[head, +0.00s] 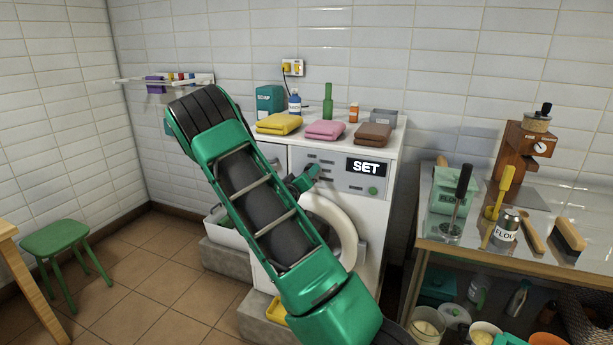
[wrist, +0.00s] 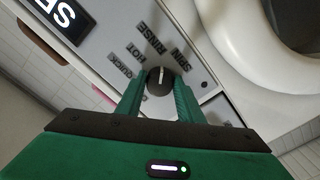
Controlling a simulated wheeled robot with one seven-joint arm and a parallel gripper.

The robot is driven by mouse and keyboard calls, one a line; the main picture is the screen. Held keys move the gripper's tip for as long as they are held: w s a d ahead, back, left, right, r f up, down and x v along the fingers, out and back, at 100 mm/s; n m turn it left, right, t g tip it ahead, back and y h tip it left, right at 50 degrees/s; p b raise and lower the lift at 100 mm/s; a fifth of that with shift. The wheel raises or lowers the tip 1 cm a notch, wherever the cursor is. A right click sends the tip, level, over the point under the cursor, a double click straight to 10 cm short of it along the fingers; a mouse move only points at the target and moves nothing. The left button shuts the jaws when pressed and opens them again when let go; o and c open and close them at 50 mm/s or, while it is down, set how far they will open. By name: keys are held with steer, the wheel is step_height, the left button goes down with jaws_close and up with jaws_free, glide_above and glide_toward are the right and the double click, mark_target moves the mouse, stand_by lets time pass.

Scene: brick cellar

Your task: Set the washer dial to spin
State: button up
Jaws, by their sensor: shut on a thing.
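The washer (head: 375,225) stands against the back wall, with a display (head: 367,167) reading SET. My gripper (head: 312,172) reaches its front panel; my arm hides part of the panel in the head view. In the wrist view my gripper (wrist: 160,88) is shut on the dark round dial (wrist: 159,76), one green finger on each side. The dial's white mark points roughly up in the picture. The labels QUICK, HOT, RINSE and SPIN (wrist: 181,60) fan around it. The mark looks nearer RINSE (wrist: 157,38) than SPIN, but I cannot tell exactly.
Folded yellow, pink (head: 325,130) and brown towels and several bottles sit on the washer. A cluttered metal table (head: 430,233) stands right; a green stool (head: 62,240) stands left.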

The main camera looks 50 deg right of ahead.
steer(key=shift+w+a+f+m, duration=0.1)
steer(key=shift+m, duration=1.15)
steer(key=shift+w+a+f+m, duration=0.1)
steer(key=shift+w+m, duration=0.05)
steer(key=shift+m, duration=1.15)
steer(key=shift+w+a+f+m, duration=0.1)
steer(key=shift+m, duration=1.15)
steer(key=shift+r+m, duration=0.1)
steer(key=shift+m, duration=0.2)
steer(key=o, duration=1)
steer(key=shift+w, duration=0.1)
steer(key=shift+d, duration=0.1)
steer(key=v, duration=1.1)
